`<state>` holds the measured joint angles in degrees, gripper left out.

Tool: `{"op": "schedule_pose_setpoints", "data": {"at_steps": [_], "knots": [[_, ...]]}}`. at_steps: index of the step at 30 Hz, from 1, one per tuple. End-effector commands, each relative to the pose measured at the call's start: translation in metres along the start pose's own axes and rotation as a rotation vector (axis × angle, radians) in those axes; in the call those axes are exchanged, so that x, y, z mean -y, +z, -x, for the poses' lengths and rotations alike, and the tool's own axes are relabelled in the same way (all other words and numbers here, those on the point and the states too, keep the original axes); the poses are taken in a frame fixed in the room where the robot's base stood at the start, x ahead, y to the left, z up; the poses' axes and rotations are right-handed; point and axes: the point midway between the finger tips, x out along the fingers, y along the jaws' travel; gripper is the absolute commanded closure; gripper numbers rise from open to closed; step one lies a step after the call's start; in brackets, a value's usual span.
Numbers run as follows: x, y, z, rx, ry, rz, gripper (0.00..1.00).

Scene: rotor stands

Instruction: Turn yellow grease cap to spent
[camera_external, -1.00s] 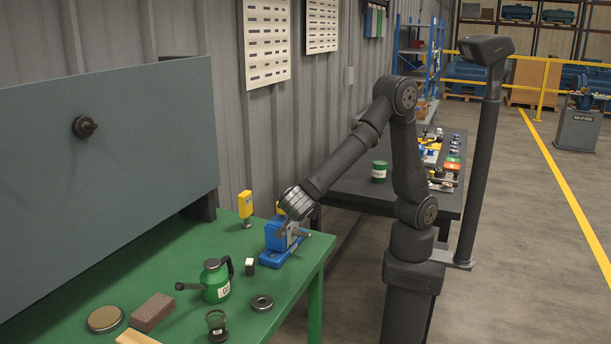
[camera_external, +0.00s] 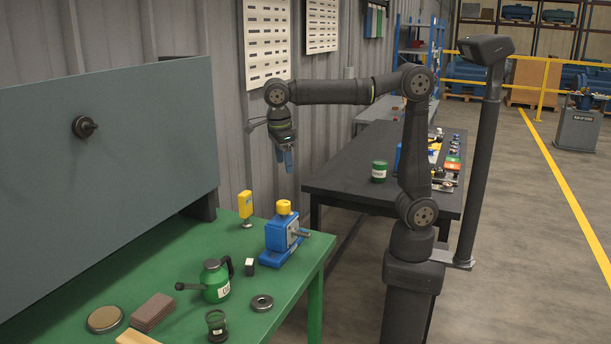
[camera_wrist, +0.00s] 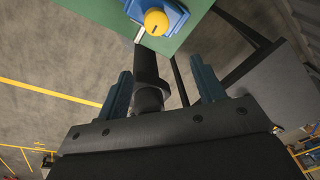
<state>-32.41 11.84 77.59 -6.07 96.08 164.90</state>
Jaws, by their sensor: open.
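The yellow grease cap (camera_external: 284,207) sits on top of the blue rotor stand (camera_external: 280,246) near the right edge of the green bench. In the wrist view the yellow cap (camera_wrist: 157,22) shows from above, with a short dark mark on its top, on the blue stand (camera_wrist: 172,12) at the top edge. My gripper (camera_external: 285,163) hangs fingers down in the air, above the cap and clear of it. In the wrist view its two blue fingers (camera_wrist: 159,86) are wide apart with nothing held between them. I cannot read any spent marking.
The green bench (camera_external: 165,265) also holds a green oil can (camera_external: 215,280), a yellow handheld device (camera_external: 246,208), a small black-and-white block (camera_external: 250,266) and a metal ring (camera_external: 262,303). A grey panel (camera_external: 110,170) stands behind. A dark table (camera_external: 345,185) with a green tin (camera_external: 379,171) is beyond.

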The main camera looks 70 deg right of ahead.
Motion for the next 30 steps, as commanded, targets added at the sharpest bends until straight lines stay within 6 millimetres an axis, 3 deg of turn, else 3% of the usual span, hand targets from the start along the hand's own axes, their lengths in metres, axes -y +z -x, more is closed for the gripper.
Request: {"op": "schedule_pose_setpoints", "data": {"at_steps": [7, 20, 25, 30], "knots": [[0.012, -0.002, 0.027, 0.097, 0.067, -0.081, 0.37], [0.013, -0.002, 0.032, 0.115, 0.081, -0.095, 0.37], [0.018, -0.003, 0.014, 0.082, 0.141, -0.033, 0.37], [0.027, -0.007, -0.034, 0.047, 0.353, 0.169, 0.37]]}}
